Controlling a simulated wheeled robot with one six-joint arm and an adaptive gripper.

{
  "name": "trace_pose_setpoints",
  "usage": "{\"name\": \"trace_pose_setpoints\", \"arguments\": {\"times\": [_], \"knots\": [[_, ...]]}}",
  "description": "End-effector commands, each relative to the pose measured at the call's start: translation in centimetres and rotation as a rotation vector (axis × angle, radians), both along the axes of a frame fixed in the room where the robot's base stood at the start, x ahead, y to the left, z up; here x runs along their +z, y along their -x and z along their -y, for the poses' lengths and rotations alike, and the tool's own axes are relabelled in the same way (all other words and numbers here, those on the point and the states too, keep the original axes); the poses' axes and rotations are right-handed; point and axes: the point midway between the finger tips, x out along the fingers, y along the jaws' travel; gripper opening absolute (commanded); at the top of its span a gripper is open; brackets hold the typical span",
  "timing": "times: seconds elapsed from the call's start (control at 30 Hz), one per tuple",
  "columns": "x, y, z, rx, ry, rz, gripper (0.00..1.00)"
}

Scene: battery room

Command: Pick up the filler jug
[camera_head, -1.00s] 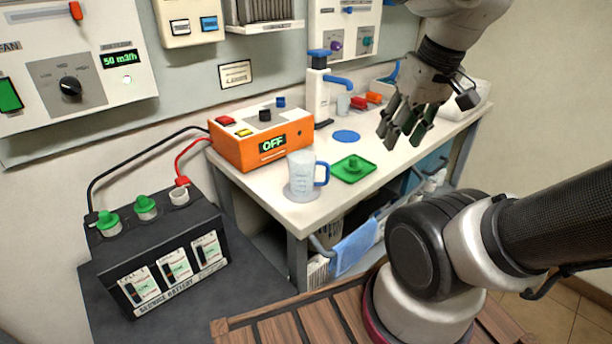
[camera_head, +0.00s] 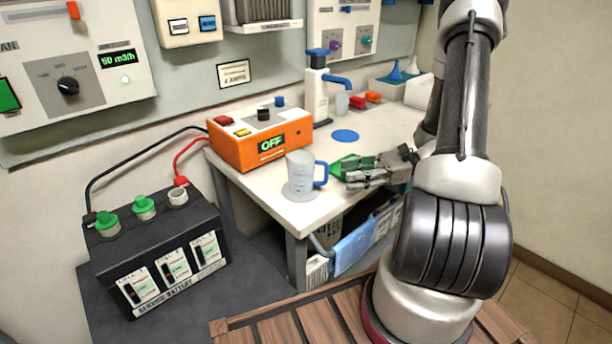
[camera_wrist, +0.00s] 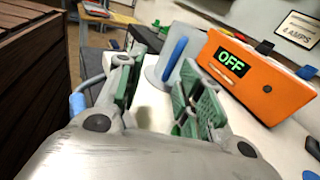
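The filler jug (camera_head: 300,172) is a clear, pale measuring jug with a blue handle on its right side. It stands upright near the front edge of the white bench (camera_head: 290,212). My gripper (camera_head: 347,171) is low over the bench, just right of the jug, with its fingers pointing left at the handle. In the wrist view my gripper (camera_wrist: 160,90) is open and empty between its green-padded fingers. The jug's blue handle (camera_wrist: 175,56) shows ahead, beyond the fingertips, and the right finger hides part of the jug.
An orange charger box (camera_head: 262,142) reading OFF stands behind the jug. A pump dispenser (camera_head: 318,95) stands at the back. A black battery (camera_head: 160,255) sits at lower left.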

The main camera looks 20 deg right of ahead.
Motion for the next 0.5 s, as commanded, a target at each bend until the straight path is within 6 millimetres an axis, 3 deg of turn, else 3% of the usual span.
{"name": "trace_pose_setpoints", "arguments": {"times": [0.2,0.5], "knots": [[-1.8,-1.0,1.1,-0.099,-0.096,-0.039,0.36],[-1.6,-2.1,-2.2,-0.101,-0.099,-0.041,0.36]]}}
